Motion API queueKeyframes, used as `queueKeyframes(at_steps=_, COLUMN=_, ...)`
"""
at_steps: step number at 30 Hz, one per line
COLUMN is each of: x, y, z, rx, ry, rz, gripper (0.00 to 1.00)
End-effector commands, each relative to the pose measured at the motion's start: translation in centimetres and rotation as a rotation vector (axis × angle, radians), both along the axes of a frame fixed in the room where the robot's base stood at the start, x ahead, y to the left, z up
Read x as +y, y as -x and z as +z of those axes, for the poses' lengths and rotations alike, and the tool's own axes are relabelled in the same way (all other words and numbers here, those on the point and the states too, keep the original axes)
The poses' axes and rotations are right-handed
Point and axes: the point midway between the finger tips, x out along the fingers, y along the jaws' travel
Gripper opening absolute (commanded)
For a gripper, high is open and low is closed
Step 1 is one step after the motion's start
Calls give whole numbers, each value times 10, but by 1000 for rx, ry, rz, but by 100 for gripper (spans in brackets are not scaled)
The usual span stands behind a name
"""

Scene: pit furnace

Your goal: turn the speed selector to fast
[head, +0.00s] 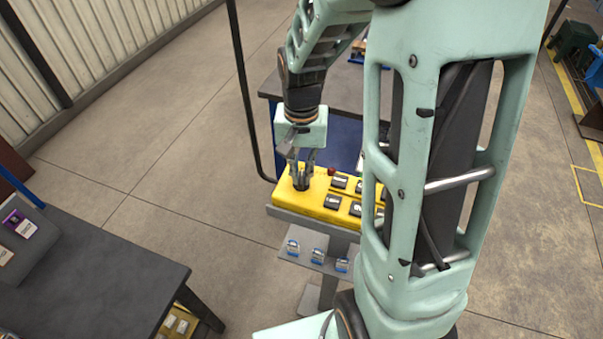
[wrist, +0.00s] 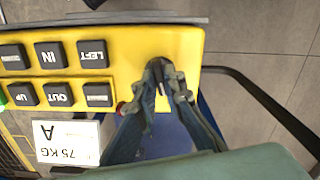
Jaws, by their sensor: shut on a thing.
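The yellow control panel (head: 285,202) stands on a grey pedestal in the head view. At its left end is a dark knob, the speed selector (head: 301,185). My gripper (head: 301,174) points down over it, and its fingers are closed around it. In the wrist view the fingertips (wrist: 169,76) grip the black selector (wrist: 158,66) near the end of the yellow panel (wrist: 140,45). The fingers hide part of the selector, and I cannot read which setting it points to.
Several black buttons marked LEFT (wrist: 93,54), IN, OUT and UP sit beside the selector. A red button (head: 331,171) is close to my gripper. A shelf (head: 305,262) with small clear-and-blue items is below. A dark table (head: 90,270) stands at left.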

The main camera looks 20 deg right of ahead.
Motion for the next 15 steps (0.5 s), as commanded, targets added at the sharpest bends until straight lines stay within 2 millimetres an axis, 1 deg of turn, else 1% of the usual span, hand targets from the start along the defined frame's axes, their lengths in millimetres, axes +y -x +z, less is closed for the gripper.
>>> queueKeyframes(at_steps=15, x=1, y=1, z=-1, rx=2, ry=0, rz=-478, gripper=0)
